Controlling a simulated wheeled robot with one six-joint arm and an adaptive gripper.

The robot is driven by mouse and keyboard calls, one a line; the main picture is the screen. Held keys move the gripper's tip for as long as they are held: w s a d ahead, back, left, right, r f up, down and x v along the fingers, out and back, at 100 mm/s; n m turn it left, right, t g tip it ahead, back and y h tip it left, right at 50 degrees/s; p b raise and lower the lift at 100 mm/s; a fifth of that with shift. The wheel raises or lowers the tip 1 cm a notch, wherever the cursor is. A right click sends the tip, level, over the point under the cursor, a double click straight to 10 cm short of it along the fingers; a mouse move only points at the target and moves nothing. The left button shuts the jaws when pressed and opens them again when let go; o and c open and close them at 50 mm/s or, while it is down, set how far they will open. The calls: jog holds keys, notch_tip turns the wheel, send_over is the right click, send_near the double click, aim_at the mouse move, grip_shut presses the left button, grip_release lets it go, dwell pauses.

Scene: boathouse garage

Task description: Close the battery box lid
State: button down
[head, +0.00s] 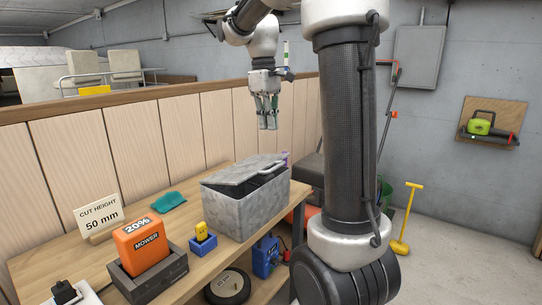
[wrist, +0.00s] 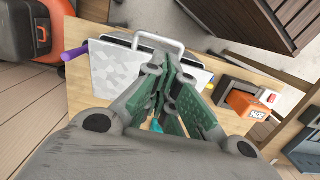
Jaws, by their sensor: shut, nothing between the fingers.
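The battery box (head: 236,212) is a grey metal box on the wooden workbench in the head view.
On the workbench (head: 180,217) stand an orange mower battery (head: 141,246) in a grey dock, a small yellow item (head: 201,231) in a blue holder, a cut-height sign (head: 99,216) and a teal cloth (head: 169,201). A plank wall (head: 130,140) runs behind.

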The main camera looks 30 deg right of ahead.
notch_tip(320, 180, down, 10)
jog(key=s, duration=0.1)
jog(key=shift+d, duration=0.15)
jog(key=f, duration=0.2)
jog(key=s+f+t, duration=0.1)
jog(key=f+t, duration=0.1)
jog(key=f, duration=0.1)
jog(key=shift+s+d+f+y, duration=0.25)
jog(key=shift+d+f+y, duration=0.05)
jog(key=shift+y, duration=0.1)
notch_tip(320, 180, up, 14)
jog(key=s, duration=0.2)
jog(key=shift+s+d, duration=0.2)
jog(key=shift+d, duration=0.25)
jog(key=shift+f, duration=0.1)
